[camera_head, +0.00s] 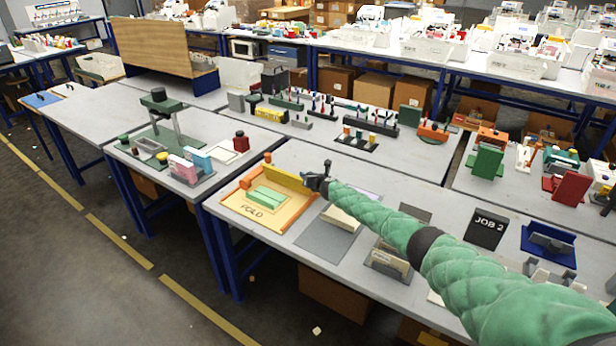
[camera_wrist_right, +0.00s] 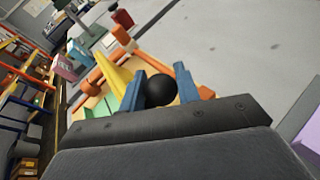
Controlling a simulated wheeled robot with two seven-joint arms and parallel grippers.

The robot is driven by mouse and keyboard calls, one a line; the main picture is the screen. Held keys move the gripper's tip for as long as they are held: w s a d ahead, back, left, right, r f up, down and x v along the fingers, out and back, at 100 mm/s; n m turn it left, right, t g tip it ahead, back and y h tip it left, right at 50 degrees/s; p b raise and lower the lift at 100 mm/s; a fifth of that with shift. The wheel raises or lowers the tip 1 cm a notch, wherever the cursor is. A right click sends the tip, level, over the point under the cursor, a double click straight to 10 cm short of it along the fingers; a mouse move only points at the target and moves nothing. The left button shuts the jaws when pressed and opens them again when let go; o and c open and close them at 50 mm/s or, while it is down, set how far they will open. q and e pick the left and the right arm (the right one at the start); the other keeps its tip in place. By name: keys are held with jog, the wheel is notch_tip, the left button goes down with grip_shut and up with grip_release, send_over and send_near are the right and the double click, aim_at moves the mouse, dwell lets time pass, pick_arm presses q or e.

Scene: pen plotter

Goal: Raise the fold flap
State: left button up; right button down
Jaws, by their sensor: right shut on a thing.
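The fold board (camera_head: 238,214) is a tan panel with orange edges, marked FOLD, on the grey table in the head view. A yellow flap (camera_head: 286,179) stands raised along its back edge; whether it is fully upright I cannot tell. Green folded pieces (camera_head: 265,198) lie on the board. My right gripper (camera_head: 318,182) is at the flap's right end. In the right wrist view, its blue fingers (camera_wrist_right: 160,88) are shut on a black ball knob (camera_wrist_right: 161,91), with the yellow flap (camera_wrist_right: 116,78) just to the left. My left gripper is not in view.
A grey mat (camera_head: 325,240) lies right of the board, beside several holders and a JOB 2 sign (camera_head: 487,229). An orange post (camera_head: 268,158) stands at the board's back corner. A neighbouring table to the left holds a green stand (camera_head: 165,125).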

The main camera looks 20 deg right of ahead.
jog(key=shift+s+d+f, duration=0.2)
jog(key=shift+d+f, duration=0.25)
jog(key=shift+f, duration=0.15)
jog(key=c, duration=1)
grip_release()
jog(key=shift+d, duration=0.1)
jog(key=shift+c, duration=0.2)
jog(key=shift+r, duration=0.1)
